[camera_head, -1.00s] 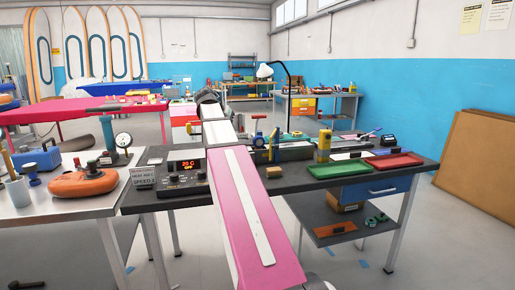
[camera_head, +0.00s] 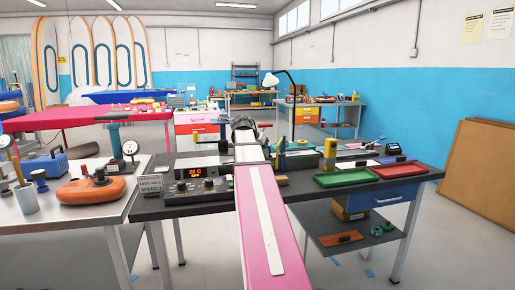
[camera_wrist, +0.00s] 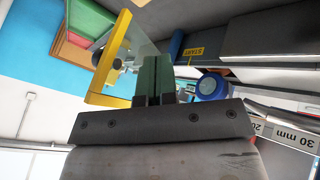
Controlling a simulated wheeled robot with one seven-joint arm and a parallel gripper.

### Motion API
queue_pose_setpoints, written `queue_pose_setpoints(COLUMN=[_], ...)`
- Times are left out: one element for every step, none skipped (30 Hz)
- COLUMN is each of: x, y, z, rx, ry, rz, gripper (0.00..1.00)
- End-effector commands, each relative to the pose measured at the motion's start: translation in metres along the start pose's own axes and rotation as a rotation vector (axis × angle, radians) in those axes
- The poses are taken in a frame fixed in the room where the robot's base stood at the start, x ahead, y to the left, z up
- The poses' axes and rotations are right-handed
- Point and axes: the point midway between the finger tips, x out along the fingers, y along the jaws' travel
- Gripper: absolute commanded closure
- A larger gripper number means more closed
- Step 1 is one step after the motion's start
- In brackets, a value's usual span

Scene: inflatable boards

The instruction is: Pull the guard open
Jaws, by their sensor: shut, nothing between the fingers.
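The guard (camera_wrist: 141,45) shows in the wrist view as a clear panel with a yellow edge bar, at the upper left of my fingers. My gripper (camera_wrist: 152,82) points into the view with its two greenish fingers together and nothing between them. The fingertips appear close beside the guard; I cannot tell whether they touch it. A dark machine body with a yellow START label (camera_wrist: 193,52) and a blue round knob (camera_wrist: 211,85) lie to the right of the fingers. In the head view my arm hides the gripper's fingertips and part of the machine.
The dark bench carries a control box with a red display (camera_head: 195,172), a green tray (camera_head: 346,178) and a red tray (camera_head: 398,170). A left bench holds an orange inflatable piece (camera_head: 91,190). A yellow post (camera_head: 330,153) stands behind the trays.

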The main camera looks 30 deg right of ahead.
Motion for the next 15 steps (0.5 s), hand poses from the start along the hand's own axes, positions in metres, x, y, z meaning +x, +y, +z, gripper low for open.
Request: queue_pose_setpoints(x=[0.003,0.005,0.007,0.008,0.009,0.011,0.012,0.013,0.013,0.014,0.014,0.014,0.014,0.014,0.014], y=[0.010,0.013,0.018,0.020,0.023,0.025,0.027,0.028,0.030,0.030,0.031,0.032,0.032,0.032,0.032], z=[0.001,0.001,0.001,0.001,0.001,0.001,0.001,0.001,0.000,0.000,0.000,0.000,0.000,0.000,0.000], rx=[0.004,0.004,0.003,0.003,0.002,0.002,0.002,0.002,0.001,0.001,0.001,0.001,0.001,0.001,0.001], ry=[0.000,0.000,0.000,0.000,0.001,0.001,0.001,0.002,0.002,0.002,0.002,0.002,0.002,0.002,0.002], rz=[0.001,0.001,0.001,0.001,0.000,0.000,0.000,0.000,0.000,0.000,0.000,0.000,0.000,0.000,0.000], gripper=[1.00,1.00,1.00,1.00,1.00,1.00,1.00,1.00,1.00,1.00,1.00,1.00,1.00,1.00,1.00])
